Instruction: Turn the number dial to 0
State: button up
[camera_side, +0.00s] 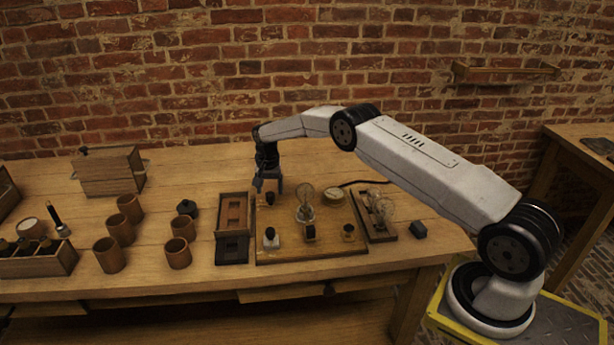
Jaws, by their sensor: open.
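A small round pale dial face (334,196) sits at the back right of a wooden board (285,243) on the bench. It may be the number dial, but its figures are too small to read. My gripper (268,190) points down over the back left part of the board, left of the dial and apart from it. Its fingers are open and appear empty. I cannot tell its exact height above the board.
A glass bulb (306,202) stands mid-board, with small knobs and terminals in front. A slotted wooden frame (232,220) lies to the left, and a bulb stand (378,213) to the right. Several brown jars (121,229) stand farther left.

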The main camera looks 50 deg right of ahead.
jog(key=shift+f, duration=0.95)
jog(key=shift+c, duration=0.3)
grip_shut()
jog(key=shift+n, duration=2.2)
jog(key=shift+o, duration=0.3)
grip_release()
